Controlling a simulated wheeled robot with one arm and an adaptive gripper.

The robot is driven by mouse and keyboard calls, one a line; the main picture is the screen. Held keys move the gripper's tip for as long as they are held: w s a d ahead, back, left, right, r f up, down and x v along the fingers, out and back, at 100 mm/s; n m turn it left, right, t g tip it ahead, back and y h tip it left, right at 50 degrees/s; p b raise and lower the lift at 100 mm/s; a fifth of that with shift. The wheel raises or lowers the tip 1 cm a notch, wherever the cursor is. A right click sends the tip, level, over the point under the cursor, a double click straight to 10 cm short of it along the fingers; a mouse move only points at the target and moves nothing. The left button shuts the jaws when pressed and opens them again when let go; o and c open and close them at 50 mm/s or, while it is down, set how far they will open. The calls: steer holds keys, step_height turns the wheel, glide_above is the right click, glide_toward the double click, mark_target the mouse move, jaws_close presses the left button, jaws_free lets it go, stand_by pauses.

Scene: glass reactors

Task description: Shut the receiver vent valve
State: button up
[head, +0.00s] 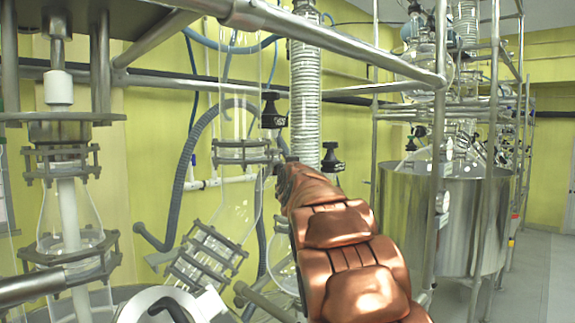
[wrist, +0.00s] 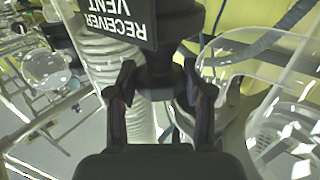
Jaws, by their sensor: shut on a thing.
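The receiver vent valve is a black handle with a stem (wrist: 163,66). In the wrist view its black label (wrist: 118,18) reads "RECEIVER VENT" upside down. My gripper (wrist: 165,92) has one finger on each side of the handle and is shut on it. In the head view a black valve with a dark tag (head: 272,112), which appears to be this one, sits beside the glass column. My copper-coloured arm reaches up to just below it, and the fingers cannot be made out there. The handle's exact turn angle is unclear.
A ribbed hose (head: 305,95) stands right beside the valve. Another black knob (head: 332,158) is right of it. Clear glassware (head: 238,205) hangs to the left, with metal rails (head: 330,38) above. A large steel vessel (head: 460,225) stands at the right.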

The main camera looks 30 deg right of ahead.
steer(key=shift+r+m+g+h+p, duration=0.2)
steer(key=shift+m+g+h+p, duration=0.5)
steer(key=shift+h+p, duration=0.45)
steer(key=shift+a+f+m+h, duration=0.15)
steer(key=shift+f+m+h, duration=0.05)
steer(key=shift+m+h, duration=0.3)
stand_by(0.4)
steer(key=o, duration=1.2)
steer(key=shift+c, duration=0.2)
steer(key=shift+a, duration=0.15)
steer(key=shift+s+a+r, duration=0.1)
steer(key=shift+s, duration=0.05)
steer(key=v, duration=1.1)
